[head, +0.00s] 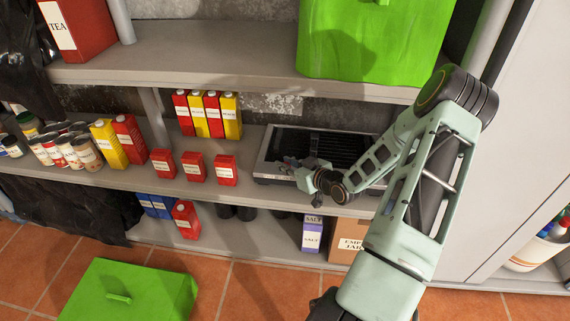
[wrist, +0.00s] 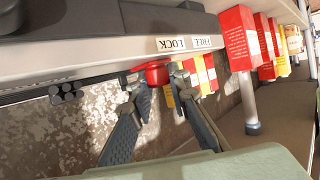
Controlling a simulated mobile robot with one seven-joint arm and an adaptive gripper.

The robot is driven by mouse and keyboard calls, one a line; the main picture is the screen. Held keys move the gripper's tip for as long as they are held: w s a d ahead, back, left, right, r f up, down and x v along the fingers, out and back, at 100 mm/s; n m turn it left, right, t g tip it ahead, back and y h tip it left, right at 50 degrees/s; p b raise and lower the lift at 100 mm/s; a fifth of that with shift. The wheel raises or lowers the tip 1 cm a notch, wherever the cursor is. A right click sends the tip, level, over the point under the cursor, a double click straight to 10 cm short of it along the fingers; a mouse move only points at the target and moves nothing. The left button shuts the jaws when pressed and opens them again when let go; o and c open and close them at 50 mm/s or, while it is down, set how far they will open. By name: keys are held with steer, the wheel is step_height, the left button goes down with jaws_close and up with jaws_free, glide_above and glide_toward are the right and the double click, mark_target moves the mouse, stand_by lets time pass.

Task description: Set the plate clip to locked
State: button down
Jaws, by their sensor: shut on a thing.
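The plate clip, a small red piece (wrist: 156,75), shows in the wrist view on the edge of a grey device. My gripper (wrist: 155,80) has a finger on either side of it and is shut on it. Two upside-down labels, LOCK (wrist: 171,44) and FREE (wrist: 203,42), sit side by side on the device's edge. The red clip is closer to LOCK than to FREE. In the head view my gripper (head: 300,170) is at the front left of the dark, grey-framed device (head: 268,148) on the middle shelf. The clip is hidden there by my gripper.
Red boxes (head: 194,167) stand left of the device on the middle shelf (head: 130,182), with cans and cartons further left. A large green bin (head: 375,45) sits on the shelf above. A salt box (head: 312,233) and a cardboard box (head: 347,241) stand below.

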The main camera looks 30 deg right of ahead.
steer(key=c, duration=1.8)
jaws_free()
steer(key=shift+s+d, duration=0.1)
steer(key=shift+d, duration=0.05)
steer(key=shift+o, duration=0.2)
steer(key=v, duration=1.2)
